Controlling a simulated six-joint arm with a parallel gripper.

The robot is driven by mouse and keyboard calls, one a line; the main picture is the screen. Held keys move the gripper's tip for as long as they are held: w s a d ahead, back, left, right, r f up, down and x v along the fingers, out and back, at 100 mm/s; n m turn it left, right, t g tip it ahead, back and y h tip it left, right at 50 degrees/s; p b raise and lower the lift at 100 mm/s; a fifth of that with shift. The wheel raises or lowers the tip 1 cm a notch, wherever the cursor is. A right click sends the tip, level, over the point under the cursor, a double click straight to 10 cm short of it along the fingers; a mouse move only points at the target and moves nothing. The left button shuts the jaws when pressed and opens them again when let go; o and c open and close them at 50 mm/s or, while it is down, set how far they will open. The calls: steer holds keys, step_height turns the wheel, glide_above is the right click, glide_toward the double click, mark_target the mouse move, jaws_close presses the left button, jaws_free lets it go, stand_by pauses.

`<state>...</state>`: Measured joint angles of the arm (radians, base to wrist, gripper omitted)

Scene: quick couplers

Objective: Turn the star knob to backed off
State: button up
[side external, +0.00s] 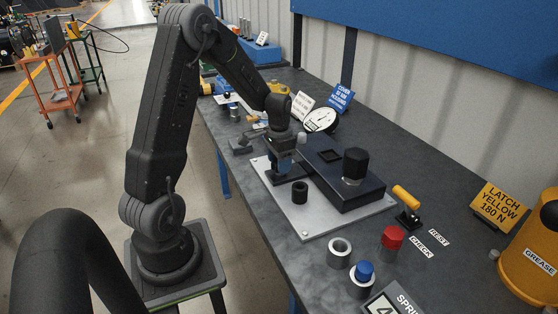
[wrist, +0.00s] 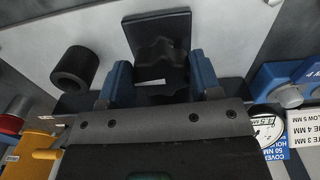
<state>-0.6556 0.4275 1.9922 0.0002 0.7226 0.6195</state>
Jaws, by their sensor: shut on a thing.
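The star knob (wrist: 163,58) is dark with a lobed outline and a small pale mark, and sits in front of a black block in the wrist view. My gripper (wrist: 160,78) has its blue fingers on either side of the knob and is shut on it. In the side external view my gripper (side external: 283,166) points down at the left part of the light base plate (side external: 312,222). There the knob is mostly hidden by the fingers. I cannot tell the knob's turn angle.
A black ring (side external: 300,191) stands on the plate close to my gripper. A dark housing (side external: 338,188) with a tall black knob (side external: 355,163) is to the right. A yellow-handled latch (side external: 405,197), a red-capped cylinder (side external: 391,238) and a blue-capped one (side external: 363,272) stand nearer the camera.

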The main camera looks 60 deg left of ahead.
steer(key=n, duration=0.4)
steer(key=shift+w+d+n, duration=0.1)
steer(key=shift+n, duration=0.2)
steer(key=n, duration=0.4)
steer(key=shift+w+d+n, duration=0.1)
steer(key=shift+n, duration=0.2)
steer(key=n, duration=0.4)
steer(key=shift+w+n, duration=0.1)
steer(key=shift+n, duration=2)
steer(key=o, duration=0.9)
steer(key=shift+o, duration=0.2)
step_height(320, 180, up, 14)
steer(key=shift+d, duration=0.1)
